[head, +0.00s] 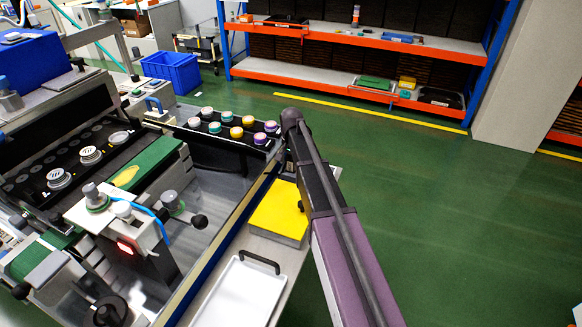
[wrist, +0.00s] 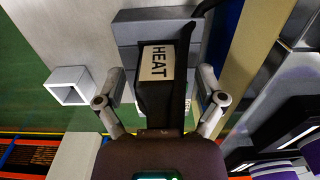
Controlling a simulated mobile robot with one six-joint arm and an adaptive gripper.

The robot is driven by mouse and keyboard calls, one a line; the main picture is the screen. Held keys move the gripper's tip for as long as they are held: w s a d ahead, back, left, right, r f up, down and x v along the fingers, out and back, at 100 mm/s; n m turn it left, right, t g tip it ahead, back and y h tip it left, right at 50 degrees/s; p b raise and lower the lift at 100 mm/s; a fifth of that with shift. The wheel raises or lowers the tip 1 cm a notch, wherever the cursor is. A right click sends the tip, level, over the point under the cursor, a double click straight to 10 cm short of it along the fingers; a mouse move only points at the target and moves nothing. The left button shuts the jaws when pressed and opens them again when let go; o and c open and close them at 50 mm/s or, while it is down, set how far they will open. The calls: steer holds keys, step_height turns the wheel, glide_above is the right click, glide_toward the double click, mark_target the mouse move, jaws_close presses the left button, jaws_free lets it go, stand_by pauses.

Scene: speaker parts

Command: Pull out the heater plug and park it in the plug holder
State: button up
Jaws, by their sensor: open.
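The heater plug (wrist: 160,98) is a black block with a pale label reading HEAT, in the middle of the wrist view. It sits at a grey stepped block (wrist: 150,28), which looks like its socket. A black cable runs from the plug's right side up to the top. My gripper (wrist: 162,76) is open, with one finger on each side of the plug and visible gaps between. A hollow, square, light-grey frame (wrist: 56,93), which looks like the plug holder, is left of the plug and empty. In the head view my arm hides the gripper, and I cannot make out plug or holder.
A white tray (head: 238,296) and a yellow pad (head: 279,214) lie on the bench beside the conveyor machine. A rack of coloured round parts (head: 228,128) stands just left of my arm. Open green floor (head: 440,200) lies to the right. A shelf (head: 350,88) stands behind.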

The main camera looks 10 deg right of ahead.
stand_by(0.3)
jaws_close()
steer(key=shift+r, duration=0.2)
step_height(320, 180, up, 10)
steer(key=p, duration=1)
steer(key=shift+f, duration=0.2)
steer(key=shift+r+p, duration=0.25)
steer(key=shift+p, duration=0.05)
stand_by(0.6)
steer(key=shift+r+p, duration=2.4)
steer(key=shift+r, duration=0.05)
